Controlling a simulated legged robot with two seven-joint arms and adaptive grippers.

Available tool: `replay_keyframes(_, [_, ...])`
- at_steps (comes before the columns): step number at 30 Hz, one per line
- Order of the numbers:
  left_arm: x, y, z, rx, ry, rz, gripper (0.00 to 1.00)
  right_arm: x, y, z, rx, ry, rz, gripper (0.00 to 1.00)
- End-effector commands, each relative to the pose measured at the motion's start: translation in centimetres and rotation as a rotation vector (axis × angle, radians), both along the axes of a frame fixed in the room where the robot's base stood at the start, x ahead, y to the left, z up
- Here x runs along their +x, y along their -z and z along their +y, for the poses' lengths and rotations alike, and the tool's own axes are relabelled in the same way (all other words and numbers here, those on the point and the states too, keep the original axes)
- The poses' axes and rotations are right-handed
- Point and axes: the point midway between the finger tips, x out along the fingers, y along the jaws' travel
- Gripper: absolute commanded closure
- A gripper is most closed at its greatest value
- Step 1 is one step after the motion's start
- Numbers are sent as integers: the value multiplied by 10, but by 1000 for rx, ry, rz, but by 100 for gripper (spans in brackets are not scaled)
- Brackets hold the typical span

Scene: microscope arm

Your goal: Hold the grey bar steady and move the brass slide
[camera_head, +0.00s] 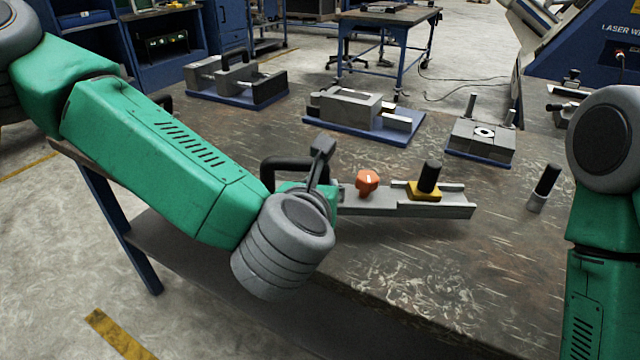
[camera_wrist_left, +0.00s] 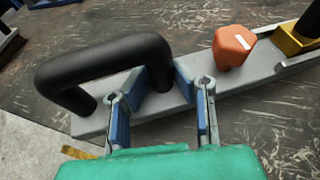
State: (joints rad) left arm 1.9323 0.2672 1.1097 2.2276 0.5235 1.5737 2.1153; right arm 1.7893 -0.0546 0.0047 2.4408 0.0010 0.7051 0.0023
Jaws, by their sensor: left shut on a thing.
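The grey bar (camera_head: 443,209) lies on the worktable as a long channel. A black arched handle (camera_head: 292,161) stands at its left end, and an orange knob (camera_head: 366,182) sits along it. The brass slide (camera_head: 424,191), a yellow block with a black upright grip (camera_head: 430,174), sits in the channel towards the right end. In the left wrist view my left gripper (camera_wrist_left: 162,86) has its blue-padded fingers on either side of the handle's right leg and is shut on it. The brass slide (camera_wrist_left: 294,41) is partly cut off there. My right gripper is out of view; only its arm shows at the right edge.
A black-and-grey cylinder (camera_head: 544,187) stands on the table right of the bar. Several grey fixtures on blue plates, such as the middle one (camera_head: 350,110), stand behind. The table (camera_head: 450,270) is bare in front of the bar.

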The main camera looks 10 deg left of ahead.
Motion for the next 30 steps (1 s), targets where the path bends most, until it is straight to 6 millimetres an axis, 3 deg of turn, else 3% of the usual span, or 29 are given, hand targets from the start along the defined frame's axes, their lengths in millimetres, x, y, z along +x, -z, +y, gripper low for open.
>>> replay_keyframes(22, [1,38,-2,-4,-1,-6,100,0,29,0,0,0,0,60])
replay_keyframes(30, [2,42,-2,-3,-1,-6,100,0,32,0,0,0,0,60])
